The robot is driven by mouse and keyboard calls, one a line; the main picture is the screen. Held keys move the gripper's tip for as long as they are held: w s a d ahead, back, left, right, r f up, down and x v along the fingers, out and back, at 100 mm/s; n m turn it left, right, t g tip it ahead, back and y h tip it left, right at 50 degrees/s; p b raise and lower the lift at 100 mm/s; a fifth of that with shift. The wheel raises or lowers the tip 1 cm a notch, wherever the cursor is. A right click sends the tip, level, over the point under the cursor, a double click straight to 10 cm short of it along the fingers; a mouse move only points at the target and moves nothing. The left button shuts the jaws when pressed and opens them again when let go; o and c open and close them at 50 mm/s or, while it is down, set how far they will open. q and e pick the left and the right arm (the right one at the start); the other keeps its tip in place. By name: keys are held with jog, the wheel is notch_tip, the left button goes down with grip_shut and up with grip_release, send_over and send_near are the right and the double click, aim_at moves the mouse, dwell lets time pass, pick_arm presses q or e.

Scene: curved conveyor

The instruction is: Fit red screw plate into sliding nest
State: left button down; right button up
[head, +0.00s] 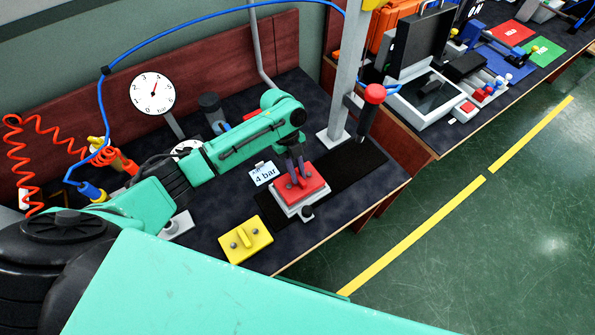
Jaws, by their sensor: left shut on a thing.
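The red screw plate (312,191) is at or just above the pale sliding nest (291,212), on the black strip of the bench. I cannot tell whether the plate is fully seated. My left gripper (297,178) points down at the plate and is shut on its raised middle part. The fingers hide part of the plate. A dark round knob (307,212) is at the nest's front corner. My right gripper is not in view.
A yellow plate (246,239) lies near the bench's front edge. A "4 bar" card (264,174) stands left of the nest. A grey post (345,80) and a red-knobbed lever (374,94) rise behind it. A blue hose (200,19) arcs overhead.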

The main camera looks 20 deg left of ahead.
pick_arm(q)
jog(key=shift+f+b, duration=0.8)
jog(key=shift+f, duration=0.4)
jog(key=c, duration=0.7)
grip_release()
jog(key=shift+c, duration=0.2)
jog(key=shift+r, duration=0.1)
jog(key=b+v, duration=0.2)
jog(key=v, duration=1.2)
jog(key=shift+r, duration=0.3)
